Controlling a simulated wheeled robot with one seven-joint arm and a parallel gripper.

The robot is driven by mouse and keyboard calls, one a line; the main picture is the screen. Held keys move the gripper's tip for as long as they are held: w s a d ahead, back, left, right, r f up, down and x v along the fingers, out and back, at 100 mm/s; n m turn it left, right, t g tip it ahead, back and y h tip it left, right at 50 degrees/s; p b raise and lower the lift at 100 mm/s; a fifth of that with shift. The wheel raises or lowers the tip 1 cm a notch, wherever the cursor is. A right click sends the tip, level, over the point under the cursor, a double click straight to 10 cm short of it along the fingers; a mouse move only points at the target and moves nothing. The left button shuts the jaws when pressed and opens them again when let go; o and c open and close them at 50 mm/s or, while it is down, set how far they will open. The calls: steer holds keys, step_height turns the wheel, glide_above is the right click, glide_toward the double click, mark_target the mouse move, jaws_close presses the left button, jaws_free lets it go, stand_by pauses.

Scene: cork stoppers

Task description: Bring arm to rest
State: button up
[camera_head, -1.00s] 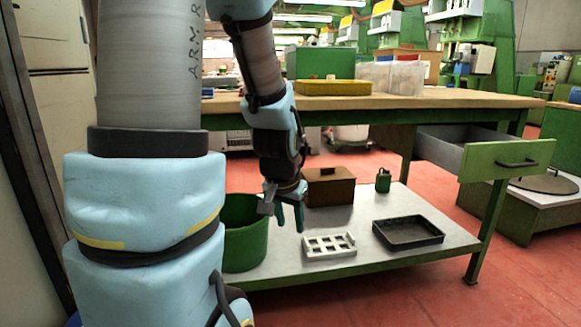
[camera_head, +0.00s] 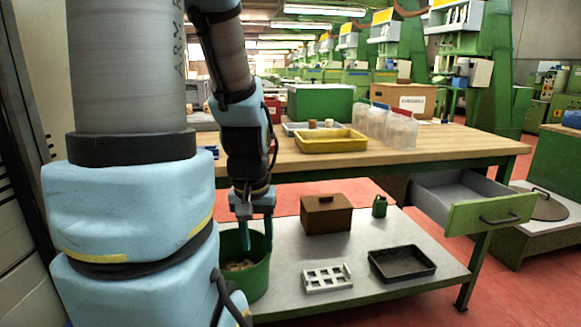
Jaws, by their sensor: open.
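My gripper (camera_head: 256,238) points down over the green bucket (camera_head: 246,282), with its two fingers apart and nothing visible between them. Its fingertips are at the bucket's opening; I cannot tell how deep they reach. Cork-coloured pieces (camera_head: 239,266) lie inside the bucket. My arm hangs down in front of the bench's left part.
On the lower shelf (camera_head: 290,256) are a brown box (camera_head: 326,215), a small green can (camera_head: 379,206), a white rack (camera_head: 328,278) and a black tray (camera_head: 402,263). An open drawer (camera_head: 478,202) juts out at right. Clear bags (camera_head: 385,126) and a green box (camera_head: 319,103) stand on the bench (camera_head: 460,142).

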step_height(320, 180, up, 15)
steer(key=p, duration=1.2)
steer(key=shift+p, duration=0.3)
steer(key=shift+o, duration=0.2)
